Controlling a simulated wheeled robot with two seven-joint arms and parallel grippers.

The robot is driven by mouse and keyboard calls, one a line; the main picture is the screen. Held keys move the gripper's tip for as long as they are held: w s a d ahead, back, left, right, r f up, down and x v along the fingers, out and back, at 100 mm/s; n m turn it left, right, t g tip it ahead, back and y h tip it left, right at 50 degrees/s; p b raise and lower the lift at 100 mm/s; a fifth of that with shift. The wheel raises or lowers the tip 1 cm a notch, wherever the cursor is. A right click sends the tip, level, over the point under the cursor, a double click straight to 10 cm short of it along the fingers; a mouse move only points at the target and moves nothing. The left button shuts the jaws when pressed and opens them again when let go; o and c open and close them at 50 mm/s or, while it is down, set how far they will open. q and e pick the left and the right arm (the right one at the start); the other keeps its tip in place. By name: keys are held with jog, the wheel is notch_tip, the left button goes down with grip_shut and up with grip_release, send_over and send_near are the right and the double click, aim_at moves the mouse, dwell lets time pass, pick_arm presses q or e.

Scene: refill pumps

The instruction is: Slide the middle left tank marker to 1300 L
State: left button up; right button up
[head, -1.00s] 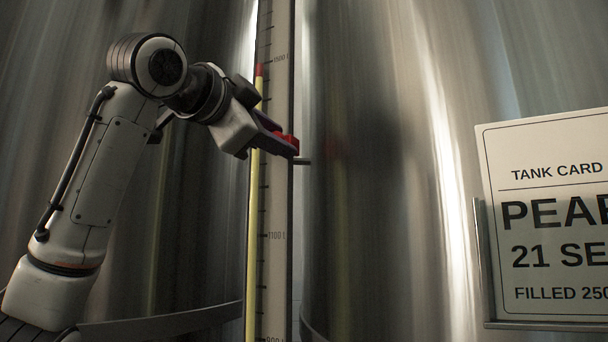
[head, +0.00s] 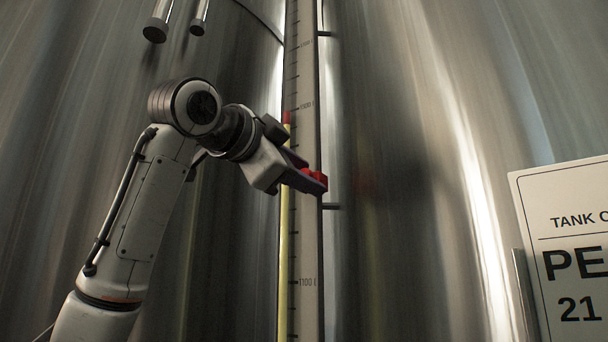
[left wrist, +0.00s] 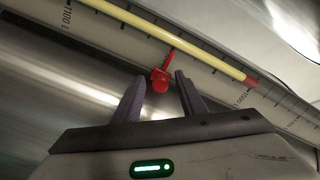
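The red marker (head: 317,177) sits on the pale gauge scale (head: 306,235) on the steel tank. It also shows in the left wrist view as a red knob (left wrist: 160,82) with a thin pointer crossing toward the yellow level column (left wrist: 190,46). It stands about midway between the 1100 L label and the higher label near the column's red tip; labels between are hidden or unreadable. My left gripper (head: 318,185) is at the marker. In the left wrist view its fingertips (left wrist: 160,80) are on either side of the knob, apart, with gaps showing. My right gripper is not in view.
A tank card (head: 570,240) in a metal holder stands at the right. A small bracket (head: 331,206) juts from the scale just below my fingers. Two pipe ends (head: 155,31) hang at upper left. The scale above the marker looks clear.

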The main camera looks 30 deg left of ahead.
pick_arm(q)
jog(key=s+b, duration=0.2)
jog(key=s, duration=0.8)
jog(key=shift+a+b, duration=0.3)
jog(key=shift+a, duration=0.1)
